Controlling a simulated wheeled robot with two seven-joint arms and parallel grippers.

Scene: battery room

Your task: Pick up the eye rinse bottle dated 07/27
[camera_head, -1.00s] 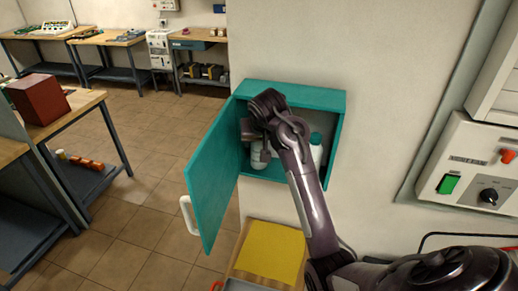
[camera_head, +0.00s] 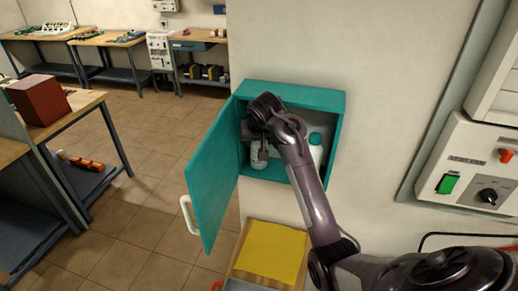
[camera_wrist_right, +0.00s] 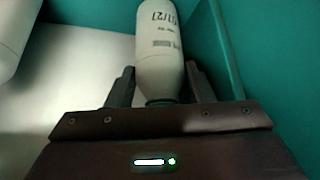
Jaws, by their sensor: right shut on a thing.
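My right gripper (camera_head: 258,148) is inside the open teal wall cabinet (camera_head: 335,140), at its left part. In the right wrist view its fingers (camera_wrist_right: 160,90) are shut on the neck end of a white bottle (camera_wrist_right: 163,62). That bottle bears printed dark characters that look upside down; I cannot read them surely. In the head view part of a white bottle (camera_head: 258,165) shows below the gripper. A second white bottle with a teal cap (camera_head: 316,138) stands to the right of my forearm; its date is not visible. My left gripper is not in view.
The cabinet door (camera_head: 212,185) is swung open to the left. A white rounded object (camera_wrist_right: 12,40) shows at the left of the wrist view. A yellow-topped box (camera_head: 270,252) is below the cabinet. A switch panel (camera_head: 470,175) is on the right.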

